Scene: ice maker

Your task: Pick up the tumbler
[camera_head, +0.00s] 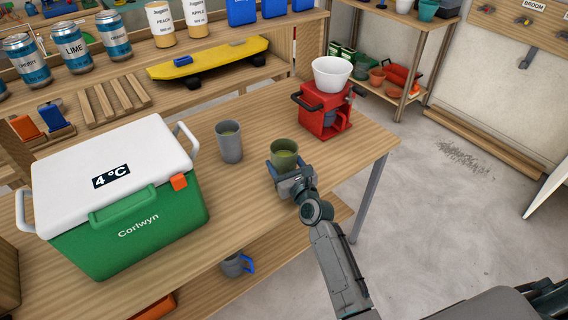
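Two tumbler-like cups stand near each other on the wooden table. One is a grey tumbler (229,146), upright, with nothing touching it. The other is an olive-green cup (284,150), upright, to its right. My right gripper (287,168) is low at the green cup, with a finger on either side of it. Whether the fingers press on the cup or stand just clear of it cannot be told. The gripper hides the cup's lower part, so I cannot tell whether its base rests on the table. My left gripper is not in view.
A green cooler (140,234) with a white lid stands at the left. A red ice crusher (324,120) with a white bowl (332,74) stands at the back right. A slatted wooden rack (115,98) lies behind. Bare tabletop lies around the cups.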

